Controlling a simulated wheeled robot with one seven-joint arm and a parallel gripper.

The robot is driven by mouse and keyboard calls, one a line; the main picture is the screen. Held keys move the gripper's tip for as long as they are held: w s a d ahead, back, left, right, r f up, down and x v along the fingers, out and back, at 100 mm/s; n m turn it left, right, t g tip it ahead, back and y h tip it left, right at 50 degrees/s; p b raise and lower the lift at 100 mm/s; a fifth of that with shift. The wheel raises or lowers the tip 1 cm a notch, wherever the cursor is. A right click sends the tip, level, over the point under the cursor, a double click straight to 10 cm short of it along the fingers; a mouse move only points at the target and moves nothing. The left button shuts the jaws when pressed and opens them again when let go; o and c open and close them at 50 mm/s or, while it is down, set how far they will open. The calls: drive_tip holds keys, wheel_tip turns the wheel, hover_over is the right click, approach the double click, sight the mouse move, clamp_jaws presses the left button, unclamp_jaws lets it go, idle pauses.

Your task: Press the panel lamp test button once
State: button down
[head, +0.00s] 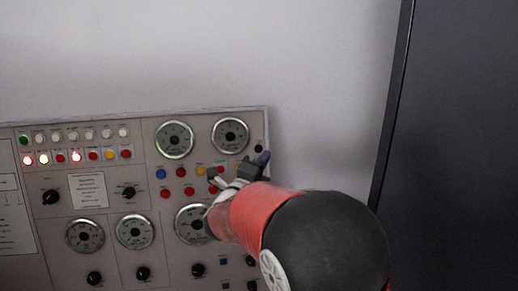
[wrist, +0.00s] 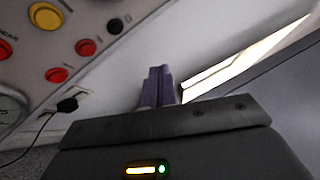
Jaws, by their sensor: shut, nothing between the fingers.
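The control panel (head: 105,190) stands against the wall at the left in the head view. Its coloured buttons include a blue one (head: 161,174) and a yellow one (head: 200,171). The labels are too small to read, so I cannot tell which is the lamp test button. My gripper (head: 262,158) is at the panel's upper right edge, its fingers shut and empty. In the wrist view the purple fingertips (wrist: 156,78) are right of a yellow button (wrist: 46,15), two red buttons (wrist: 57,74) (wrist: 85,47) and a black button (wrist: 115,26). I see no finger contact with a button. My arm hides part of the panel.
Round gauges (head: 174,140) and black knobs (head: 50,197) cover much of the panel. A black plug-like part with a cord (wrist: 67,105) sticks out low on it in the wrist view. A tall dark cabinet (head: 450,130) stands at the right. Bare wall (head: 320,130) lies between.

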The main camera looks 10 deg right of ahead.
sight(259, 149)
drive_tip(key=shift+w+f, duration=0.25)
drive_tip(key=shift+w, duration=0.9)
drive_tip(key=shift+w+f, duration=0.25)
drive_tip(key=shift+w, duration=0.9)
drive_tip(key=shift+w+f, duration=0.25)
drive_tip(key=shift+w, duration=0.9)
drive_tip(key=shift+w, duration=0.1)
drive_tip(key=shift+w+f+b, duration=0.15)
drive_tip(key=shift+w+b, duration=0.1)
drive_tip(key=shift+b, duration=0.05)
drive_tip(key=shift+w, duration=0.1)
